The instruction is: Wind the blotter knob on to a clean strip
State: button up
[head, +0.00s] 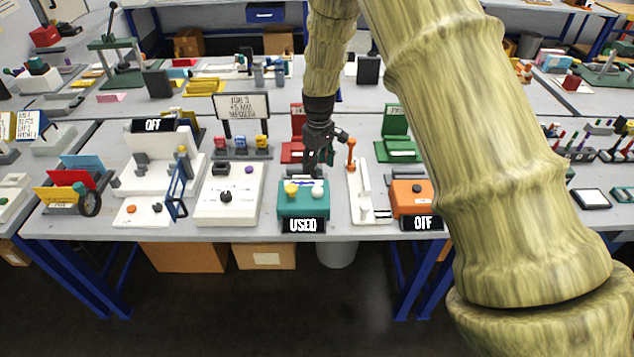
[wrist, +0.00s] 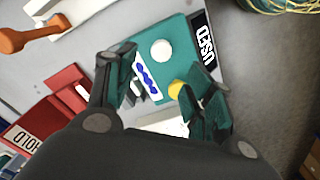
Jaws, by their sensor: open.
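The blotter is a teal box (head: 303,208) with a black sign reading USED (head: 303,225) at its front. A yellow knob (head: 291,189) and a white knob (head: 317,191) stand on its top; which one winds the strip is not marked. In the wrist view a white strip with blue blots (wrist: 147,76) lies on the teal top, beside the white knob (wrist: 161,50). My gripper (head: 317,172) is above the back of the box, pointing down. In the wrist view its open, empty fingers (wrist: 158,88) spread over the box, with the yellow knob (wrist: 176,88) close to the right finger.
A white stand with an orange lever (head: 351,155) is just right of the blotter. An orange box (head: 411,199) with an OFF sign is beyond it. A white panel with a dark knob (head: 228,196) stands to the left. Red (head: 297,120) and green holders are behind.

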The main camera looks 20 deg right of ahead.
aim_at(317, 189)
jog(key=shift+a+f+p, duration=0.15)
jog(key=shift+f+p, duration=1.6)
jog(key=shift+f, duration=3.15)
jog(key=shift+c, duration=0.4)
jog(key=c, duration=0.9)
